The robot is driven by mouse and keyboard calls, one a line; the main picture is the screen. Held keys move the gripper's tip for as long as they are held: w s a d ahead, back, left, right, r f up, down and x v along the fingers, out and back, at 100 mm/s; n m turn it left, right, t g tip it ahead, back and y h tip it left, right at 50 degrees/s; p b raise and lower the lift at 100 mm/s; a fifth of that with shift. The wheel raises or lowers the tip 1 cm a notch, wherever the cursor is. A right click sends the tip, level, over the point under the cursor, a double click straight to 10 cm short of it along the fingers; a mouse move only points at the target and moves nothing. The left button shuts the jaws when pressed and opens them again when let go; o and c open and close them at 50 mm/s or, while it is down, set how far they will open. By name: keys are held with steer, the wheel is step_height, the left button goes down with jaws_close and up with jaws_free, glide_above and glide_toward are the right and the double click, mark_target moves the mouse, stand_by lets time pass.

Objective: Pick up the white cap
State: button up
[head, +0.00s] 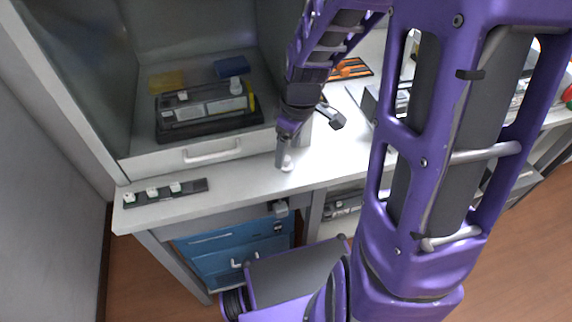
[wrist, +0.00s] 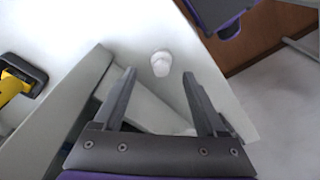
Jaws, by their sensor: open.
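The white cap (head: 287,163) sits on the light worktop near its front edge. In the wrist view the white cap (wrist: 161,63) stands a little beyond the fingertips, roughly centred between them. My gripper (head: 284,150) points down at the worktop close to the cap in the head view. In the wrist view my gripper (wrist: 159,72) is open, with its two dark fingers apart and nothing between them. I cannot tell the exact height of the fingertips above the worktop.
A cabinet compartment at the left holds a black cartridge tray (head: 206,125), a yellow piece (head: 167,81) and a blue piece (head: 232,67). A dark strip (head: 165,193) with white caps lies at the worktop's left. A blue drawer unit (head: 235,250) stands below. The worktop between strip and gripper is clear.

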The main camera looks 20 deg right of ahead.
mark_target(286, 158)
step_height(286, 158, down, 4)
steer(key=shift+w+a+r+b, duration=0.1)
steer(key=shift+a+r+b, duration=0.05)
steer(key=shift+b, duration=1.1)
steer(key=shift+r, duration=0.1)
jaws_close()
